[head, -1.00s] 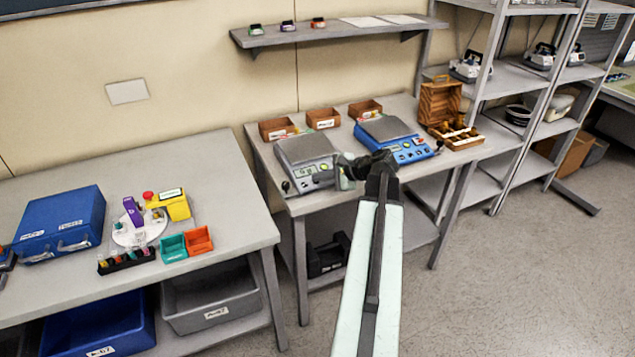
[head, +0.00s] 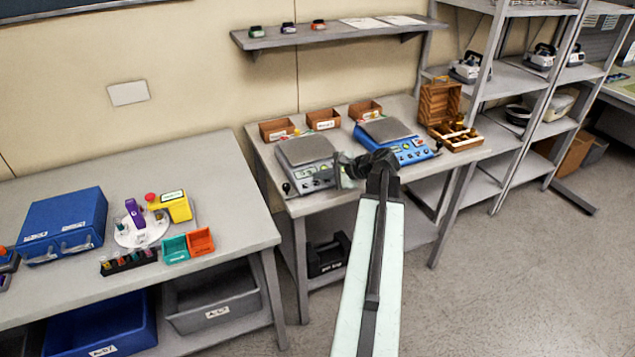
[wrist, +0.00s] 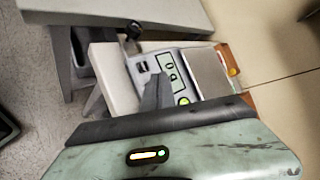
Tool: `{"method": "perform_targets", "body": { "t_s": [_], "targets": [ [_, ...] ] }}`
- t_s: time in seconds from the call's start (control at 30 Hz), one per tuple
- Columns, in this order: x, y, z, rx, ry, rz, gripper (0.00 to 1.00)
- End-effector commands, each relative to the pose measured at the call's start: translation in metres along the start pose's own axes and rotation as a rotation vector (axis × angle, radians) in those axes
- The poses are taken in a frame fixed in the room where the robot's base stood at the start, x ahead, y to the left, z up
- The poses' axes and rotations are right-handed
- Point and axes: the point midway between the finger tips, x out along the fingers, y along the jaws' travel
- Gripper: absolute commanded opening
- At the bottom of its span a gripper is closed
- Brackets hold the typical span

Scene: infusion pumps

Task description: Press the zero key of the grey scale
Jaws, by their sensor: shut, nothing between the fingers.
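The grey scale (head: 309,151) stands at the front left of the middle bench, with a flat weighing plate on top and a sloped control panel in front. In the wrist view its panel (wrist: 163,58) appears turned sideways, with pale marked areas and a green round spot; I cannot tell for sure which mark is the zero key. My gripper (head: 345,172) is shut and empty, at the right front corner of the scale's panel. In the wrist view its dark finger (wrist: 153,94) overlaps the panel and hides part of it. I cannot tell whether it touches.
A blue scale (head: 408,150) stands just right of the grey one. Wooden bins (head: 276,130) are behind, and an open wooden case (head: 455,139) is at the right. A black knob (head: 286,188) stands at the bench's front left corner. A left bench (head: 225,200) holds other items.

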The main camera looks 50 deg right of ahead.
Motion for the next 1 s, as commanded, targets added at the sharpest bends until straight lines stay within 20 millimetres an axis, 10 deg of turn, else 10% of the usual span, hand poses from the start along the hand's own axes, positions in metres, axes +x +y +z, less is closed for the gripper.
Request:
{"method": "perform_targets", "body": {
  "t_s": [1.0],
  "targets": [
    [-0.034, -0.025, 0.024, 0.000, 0.000, 0.000, 0.00]
  ]
}}
